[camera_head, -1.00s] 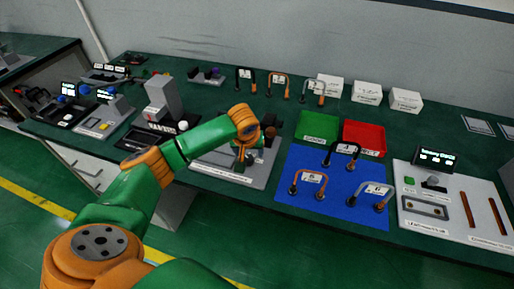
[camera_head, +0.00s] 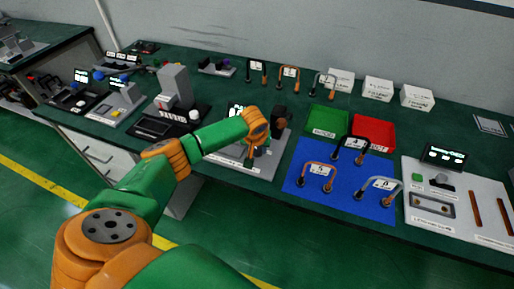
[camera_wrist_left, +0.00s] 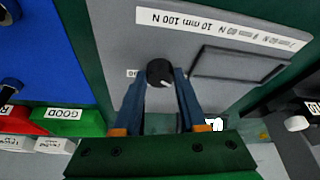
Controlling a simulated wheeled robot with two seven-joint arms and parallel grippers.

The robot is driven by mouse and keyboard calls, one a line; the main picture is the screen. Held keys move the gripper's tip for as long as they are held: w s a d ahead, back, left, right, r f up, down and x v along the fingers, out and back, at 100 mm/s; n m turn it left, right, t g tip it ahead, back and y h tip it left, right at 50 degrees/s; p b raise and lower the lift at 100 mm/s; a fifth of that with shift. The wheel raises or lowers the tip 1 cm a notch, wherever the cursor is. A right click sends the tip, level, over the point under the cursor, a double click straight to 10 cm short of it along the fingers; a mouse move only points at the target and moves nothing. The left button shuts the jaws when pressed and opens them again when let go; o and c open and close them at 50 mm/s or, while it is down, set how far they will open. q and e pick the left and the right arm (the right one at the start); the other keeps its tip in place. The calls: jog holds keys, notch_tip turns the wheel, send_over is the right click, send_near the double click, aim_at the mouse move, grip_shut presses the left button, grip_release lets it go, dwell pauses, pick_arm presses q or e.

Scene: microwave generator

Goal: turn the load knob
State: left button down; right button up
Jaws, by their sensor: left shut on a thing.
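The load knob (camera_wrist_left: 160,72) is a round black knob with a pale pointer line, on a grey panel (camera_wrist_left: 210,22) in the left wrist view. My left gripper (camera_wrist_left: 158,76) has its two blue fingers on either side of the knob and is shut on it. In the head view the left gripper (camera_head: 254,152) is low over the grey panel (camera_head: 222,158), and the arm and hand hide the knob there. My right gripper is not in view.
A blue mat (camera_head: 330,203) with several handle-shaped pieces lies to the right. Behind it are a green tray (camera_head: 328,121) and a red tray (camera_head: 375,133). A dark upright part (camera_head: 280,122) stands close by the hand. Other devices stand to the left.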

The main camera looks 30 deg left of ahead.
pick_arm(q)
jog(key=shift+a+r+m+h+p, duration=0.15)
jog(key=shift+m+h+p, duration=0.35)
jog(key=shift+m+p, duration=0.55)
jog(key=m+h, duration=0.1)
jog(key=m, duration=0.2)
jog(key=shift+a+t, duration=0.1)
jog(key=shift+t, duration=0.2)
jog(key=shift+a+f+m+h+b, duration=0.15)
jog(key=shift+m+h+b, duration=0.15)
jog(key=shift+m, duration=0.35)
jog(key=shift+d+f+m+h+b, duration=0.15)
jog(key=shift+m+h+b, duration=0.1)
jog(key=shift+m, duration=0.35)
jog(key=shift+a+r+m+h+b, duration=0.15)
jog(key=shift+m+h+b, duration=0.5)
jog(key=shift+m+b, duration=1.1)
jog(key=shift+m, duration=0.35)
jog(key=shift+c, duration=2.3)
grip_release()
jog(key=shift+w+g, duration=0.1)
jog(key=shift+g, duration=0.3)
